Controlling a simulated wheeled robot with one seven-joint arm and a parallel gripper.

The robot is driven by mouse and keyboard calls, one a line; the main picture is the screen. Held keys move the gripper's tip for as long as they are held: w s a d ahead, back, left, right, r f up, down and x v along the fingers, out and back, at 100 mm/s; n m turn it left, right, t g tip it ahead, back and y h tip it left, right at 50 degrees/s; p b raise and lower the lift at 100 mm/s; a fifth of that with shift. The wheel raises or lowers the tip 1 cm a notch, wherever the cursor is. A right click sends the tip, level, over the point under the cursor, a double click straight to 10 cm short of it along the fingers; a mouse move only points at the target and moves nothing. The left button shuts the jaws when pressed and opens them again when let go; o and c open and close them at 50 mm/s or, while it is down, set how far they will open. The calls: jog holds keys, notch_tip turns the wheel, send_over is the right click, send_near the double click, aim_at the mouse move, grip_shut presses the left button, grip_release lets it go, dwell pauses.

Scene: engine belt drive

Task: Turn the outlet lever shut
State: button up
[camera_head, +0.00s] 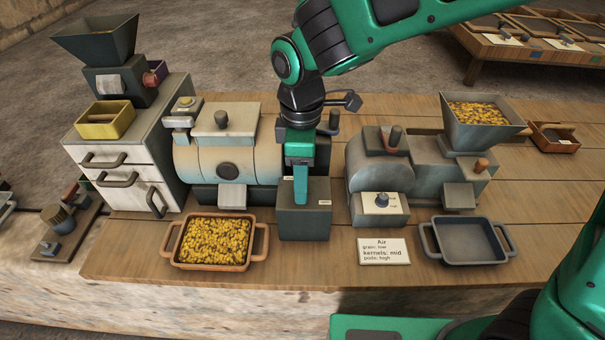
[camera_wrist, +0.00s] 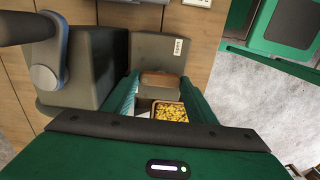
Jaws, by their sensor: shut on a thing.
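My gripper (camera_head: 301,190) points down at the front of a small grey box (camera_head: 318,222) between the two machines. In the wrist view, my gripper (camera_wrist: 160,97) has its fingers on both sides of a brown piece (camera_wrist: 162,85) and is shut on it. This piece looks like the handle of the outlet lever; the rest of the lever is hidden by the fingers in the head view, so its angle cannot be told. The grey box (camera_wrist: 158,52) with its small label lies just above the brown piece in the wrist view.
An orange tray (camera_head: 177,257) full of yellow kernels stands left of the box; its kernels (camera_wrist: 170,112) also show in the wrist view. A cream drum machine (camera_head: 185,163) is close left, a grey machine (camera_head: 372,178) close right.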

jog(key=shift+w+d+r+n, duration=0.1)
jog(key=shift+w+n, duration=0.15)
jog(key=shift+n, duration=0.05)
jog(key=o, duration=1.1)
jog(key=shift+c, duration=0.2)
jog(key=shift+s, duration=0.1)
notch_tip(320, 180, up, 11)
jog(key=shift+f, duration=0.2)
